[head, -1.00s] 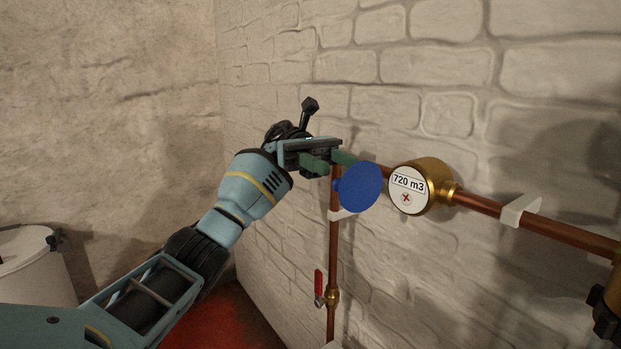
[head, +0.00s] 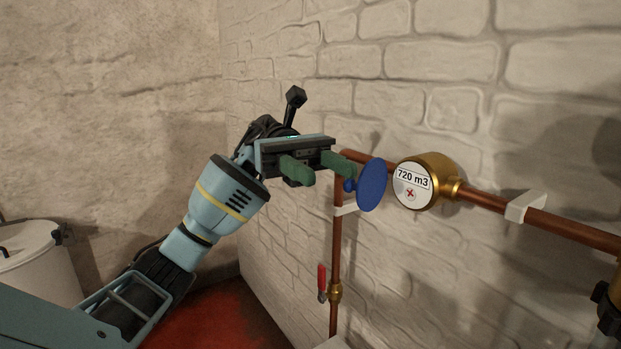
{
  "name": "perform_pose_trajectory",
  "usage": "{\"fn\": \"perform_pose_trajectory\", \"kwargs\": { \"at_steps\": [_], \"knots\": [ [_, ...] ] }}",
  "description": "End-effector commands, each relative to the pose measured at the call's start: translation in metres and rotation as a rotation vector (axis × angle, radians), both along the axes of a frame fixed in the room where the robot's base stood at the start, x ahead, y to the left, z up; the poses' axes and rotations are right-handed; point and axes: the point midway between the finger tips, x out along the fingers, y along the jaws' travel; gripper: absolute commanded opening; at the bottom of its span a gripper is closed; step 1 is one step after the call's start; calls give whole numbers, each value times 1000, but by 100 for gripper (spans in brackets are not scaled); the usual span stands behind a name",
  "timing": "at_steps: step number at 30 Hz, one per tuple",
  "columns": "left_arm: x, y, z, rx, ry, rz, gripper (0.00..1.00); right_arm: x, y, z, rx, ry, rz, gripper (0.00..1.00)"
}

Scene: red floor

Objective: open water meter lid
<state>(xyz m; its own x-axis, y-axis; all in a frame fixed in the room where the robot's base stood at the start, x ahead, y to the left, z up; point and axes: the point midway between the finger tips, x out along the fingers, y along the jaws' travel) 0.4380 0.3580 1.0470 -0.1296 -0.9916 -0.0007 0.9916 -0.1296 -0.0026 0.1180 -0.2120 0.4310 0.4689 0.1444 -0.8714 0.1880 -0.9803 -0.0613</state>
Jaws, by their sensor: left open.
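The water meter (head: 430,178) is a brass body on the copper pipe, with a white dial reading "720 m3" in full view. Its blue round lid (head: 373,186) stands swung out to the left of the dial, seen at a slant. My left gripper (head: 321,172) is open, just left of the lid, with two green fingers spread apart. The right finger is close to the lid's left side, near its small blue knob; I cannot tell whether they touch. My right gripper is not in view.
The copper pipe (head: 489,202) runs along the white brick wall, held by a white bracket (head: 524,206). A vertical pipe with a red-handled valve (head: 322,279) drops below the lid. A white container (head: 30,262) stands at the left.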

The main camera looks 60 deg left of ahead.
Motion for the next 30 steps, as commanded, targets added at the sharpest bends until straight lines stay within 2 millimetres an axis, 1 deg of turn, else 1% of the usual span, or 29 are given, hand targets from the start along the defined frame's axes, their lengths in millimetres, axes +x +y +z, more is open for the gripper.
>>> {"fn": "perform_pose_trajectory", "kwargs": {
  "at_steps": [1,6,11,16,23,24,25,30],
  "knots": [
    [-6,-5,-1,3,1,-2,43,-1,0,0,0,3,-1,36],
    [-24,-19,2,4,0,-1,43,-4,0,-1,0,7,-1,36],
    [-35,-29,4,2,0,-1,43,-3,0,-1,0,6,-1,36],
    [-41,-33,5,1,0,0,43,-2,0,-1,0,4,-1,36],
    [-41,-33,5,1,0,0,43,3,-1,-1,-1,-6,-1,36],
    [-41,-33,5,1,0,0,41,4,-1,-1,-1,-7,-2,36],
    [-41,-33,5,1,0,0,38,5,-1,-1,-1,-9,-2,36],
    [-38,-32,6,-10,58,21,15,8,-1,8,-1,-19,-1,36]
  ]
}}
